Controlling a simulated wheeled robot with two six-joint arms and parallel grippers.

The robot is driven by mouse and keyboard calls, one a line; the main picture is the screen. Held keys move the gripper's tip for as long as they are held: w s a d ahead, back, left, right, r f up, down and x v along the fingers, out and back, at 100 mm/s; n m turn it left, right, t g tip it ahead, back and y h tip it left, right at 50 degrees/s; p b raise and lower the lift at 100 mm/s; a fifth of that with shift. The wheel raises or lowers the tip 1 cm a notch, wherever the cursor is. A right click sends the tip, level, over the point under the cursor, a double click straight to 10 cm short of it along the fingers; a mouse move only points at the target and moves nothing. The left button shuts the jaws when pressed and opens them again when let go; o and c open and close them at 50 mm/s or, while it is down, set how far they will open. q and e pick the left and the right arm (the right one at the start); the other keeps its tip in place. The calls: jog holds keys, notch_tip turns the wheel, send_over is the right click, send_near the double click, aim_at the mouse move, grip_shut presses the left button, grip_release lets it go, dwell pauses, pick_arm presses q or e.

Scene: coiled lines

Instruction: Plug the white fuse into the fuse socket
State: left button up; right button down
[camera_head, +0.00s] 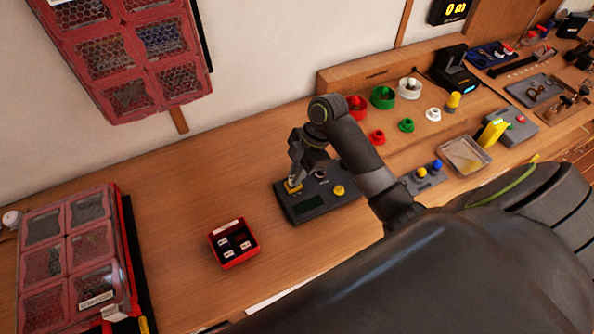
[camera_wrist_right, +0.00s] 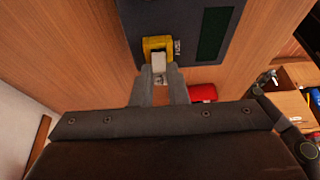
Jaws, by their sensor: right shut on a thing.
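My right gripper (camera_wrist_right: 158,72) is shut on the white fuse (camera_wrist_right: 158,60), which sits at the yellow fuse socket (camera_wrist_right: 157,43) in the right wrist view. How deep the fuse sits in the socket cannot be told. In the head view my right gripper (camera_head: 297,181) points down at the yellow socket (camera_head: 292,187) on the left end of a dark grey device (camera_head: 312,210). The fuse is too small to make out there. My left gripper is not in view.
A red box (camera_head: 234,243) holding small white-marked pieces stands left of the device. A yellow knob (camera_head: 339,190) is on the device's right side. Colored spools, a metal tray (camera_head: 465,156) and a grey box stand to the right.

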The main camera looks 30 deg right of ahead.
jog(key=shift+f+b, duration=0.35)
jog(key=shift+f, duration=0.3)
jog(key=c, duration=1.3)
grip_release()
jog(key=shift+c, duration=0.2)
jog(key=p+v, duration=0.1)
jog(key=v, duration=1.6)
jog(key=shift+r+p, duration=0.15)
jog(key=shift+p, duration=0.2)
jog(key=shift+s+d, duration=0.1)
